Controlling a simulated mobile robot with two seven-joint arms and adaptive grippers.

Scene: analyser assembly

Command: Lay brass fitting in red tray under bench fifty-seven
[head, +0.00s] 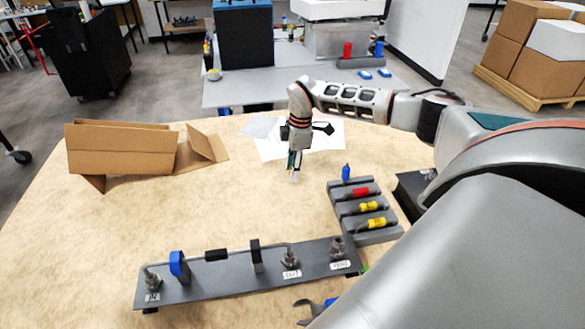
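My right gripper (294,172) points down over the wooden bench (250,205), in front of white paper sheets (325,138). It is small and seen edge-on, so I cannot tell whether its fingers are open, shut or holding something. My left gripper is not in view. I cannot make out a separate brass fitting. Metallic fittings (337,246) sit on a dark manifold plate (220,283) at the front of the bench, one near the label "OUT". No red tray shows, and the space under the bench is hidden by its top.
An open cardboard box (120,152) lies at the left. A grey rack (350,210) with red and yellow-handled tools stands right of the gripper. A wrench (306,312) lies at the front. Bare bench lies between box and plate. Another bench (235,95) stands behind.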

